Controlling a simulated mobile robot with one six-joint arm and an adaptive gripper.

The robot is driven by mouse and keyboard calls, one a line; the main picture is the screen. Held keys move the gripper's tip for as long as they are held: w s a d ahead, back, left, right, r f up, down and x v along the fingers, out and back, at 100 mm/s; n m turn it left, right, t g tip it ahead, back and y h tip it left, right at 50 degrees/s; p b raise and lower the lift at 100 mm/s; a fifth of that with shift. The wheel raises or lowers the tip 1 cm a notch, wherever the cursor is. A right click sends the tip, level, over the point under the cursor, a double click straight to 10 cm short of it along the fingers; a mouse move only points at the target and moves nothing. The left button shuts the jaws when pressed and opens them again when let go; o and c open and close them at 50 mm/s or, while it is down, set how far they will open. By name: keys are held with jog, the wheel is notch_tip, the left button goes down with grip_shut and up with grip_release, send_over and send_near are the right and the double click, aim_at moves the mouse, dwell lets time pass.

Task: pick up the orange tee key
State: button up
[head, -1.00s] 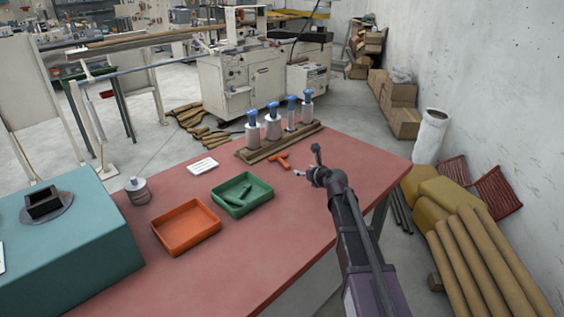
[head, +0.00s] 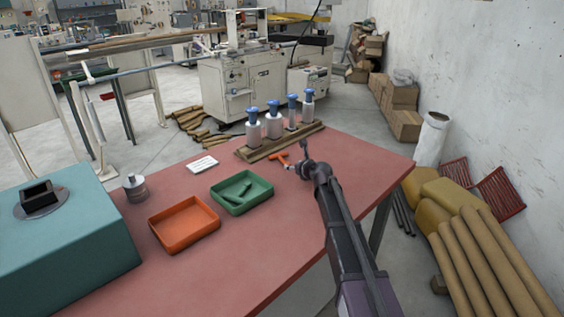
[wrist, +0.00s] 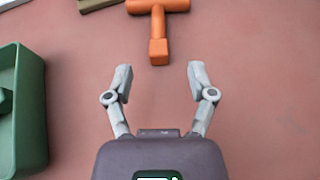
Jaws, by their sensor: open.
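The orange tee key (head: 279,157) lies on the red table top (head: 270,239), in front of the wooden rack. In the wrist view the tee key (wrist: 158,35) is at the top centre, its crossbar away from me and its stem pointing toward my gripper. My gripper (wrist: 158,78) is open and empty. Its two fingers are spread, and the stem's end lies just ahead of the gap between them, apart from both. In the head view my gripper (head: 296,158) is just right of the tee key and hides part of it.
A wooden rack (head: 280,142) with several blue-topped grey pieces stands behind the key. A green tray (head: 242,206) holding dark green pieces and an empty orange tray (head: 184,238) sit to the left. A white card (head: 202,164) lies near the back edge. The front right of the table is clear.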

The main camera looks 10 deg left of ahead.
aim_at(283, 161)
jog(key=shift+b+x, duration=1.1)
jog(key=shift+x, duration=1.5)
jog(key=shift+s+f, duration=0.1)
grip_shut()
